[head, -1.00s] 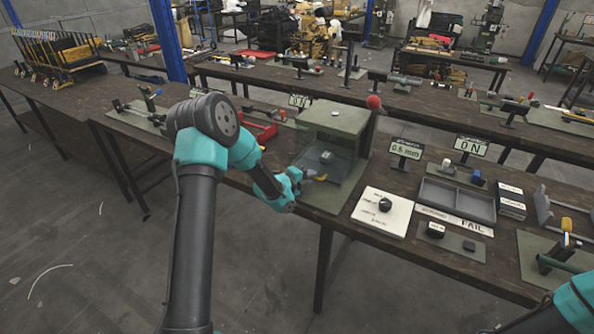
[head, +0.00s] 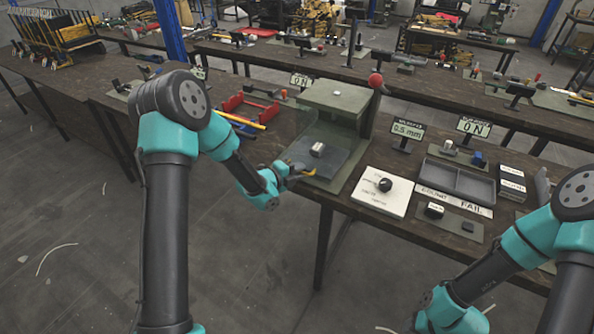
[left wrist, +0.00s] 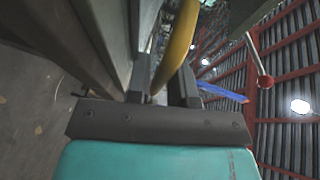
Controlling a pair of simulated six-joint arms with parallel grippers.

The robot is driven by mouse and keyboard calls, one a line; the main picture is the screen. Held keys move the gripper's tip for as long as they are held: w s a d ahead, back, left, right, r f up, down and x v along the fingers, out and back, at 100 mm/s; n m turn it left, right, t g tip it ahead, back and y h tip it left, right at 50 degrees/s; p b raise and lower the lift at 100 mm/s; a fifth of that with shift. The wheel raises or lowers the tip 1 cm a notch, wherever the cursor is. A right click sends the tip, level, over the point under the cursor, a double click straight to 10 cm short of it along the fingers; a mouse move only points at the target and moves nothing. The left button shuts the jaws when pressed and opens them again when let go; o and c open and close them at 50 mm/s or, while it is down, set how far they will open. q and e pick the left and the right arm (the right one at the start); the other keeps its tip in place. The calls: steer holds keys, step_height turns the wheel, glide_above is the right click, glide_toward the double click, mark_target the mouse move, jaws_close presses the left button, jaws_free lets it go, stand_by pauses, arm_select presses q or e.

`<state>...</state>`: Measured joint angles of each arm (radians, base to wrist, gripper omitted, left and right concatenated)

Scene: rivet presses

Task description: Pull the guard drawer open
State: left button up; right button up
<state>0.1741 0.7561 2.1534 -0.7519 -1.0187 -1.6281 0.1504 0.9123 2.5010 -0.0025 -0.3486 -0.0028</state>
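The guard drawer (head: 325,158) is a dark flat tray with a small light block on it, standing out from the front of the green-grey press housing (head: 336,97). Its yellow handle (head: 297,168) is at the front edge, and it shows as a curved yellow bar (left wrist: 178,45) in the left wrist view. My left gripper (head: 292,171) is at this handle. In the left wrist view its two dark fingers (left wrist: 163,85) stand on either side of the yellow bar, closed around it. My right arm is at the lower right; its fingers are not visible.
A red-knobbed lever (head: 376,80) stands beside the housing. To the right are a white dial panel (head: 385,190), a grey divided tray (head: 456,185) and small signs. A red rack (head: 250,103) lies behind my left arm. The floor in front is clear.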

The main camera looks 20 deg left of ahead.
arm_select(q)
steer(key=v, duration=1.7)
steer(key=shift+s, duration=0.2)
steer(key=shift+a, duration=0.1)
steer(key=s+d+f+n+g+y, duration=0.2)
steer(key=d+f+n+g, duration=0.1)
steer(key=f+n, duration=0.45)
steer(key=s+d+f+n+g+y, duration=0.2)
steer(key=s+f+n, duration=0.1)
steer(key=f+n, duration=0.4)
steer(key=s+d+f+n+g, duration=0.3)
steer(key=s+f+n, duration=0.1)
steer(key=s+n, duration=0.1)
steer(key=s+d+f+n+g+y, duration=0.1)
steer(key=s+d+f+n+g, duration=0.1)
steer(key=s+f+n+g, duration=0.2)
steer(key=s+f+n, duration=0.1)
steer(key=s+n, duration=0.1)
steer(key=s, duration=0.1)
steer(key=shift+s+d+f, duration=0.2)
steer(key=shift+d+f, duration=0.05)
steer(key=shift+d, duration=0.1)
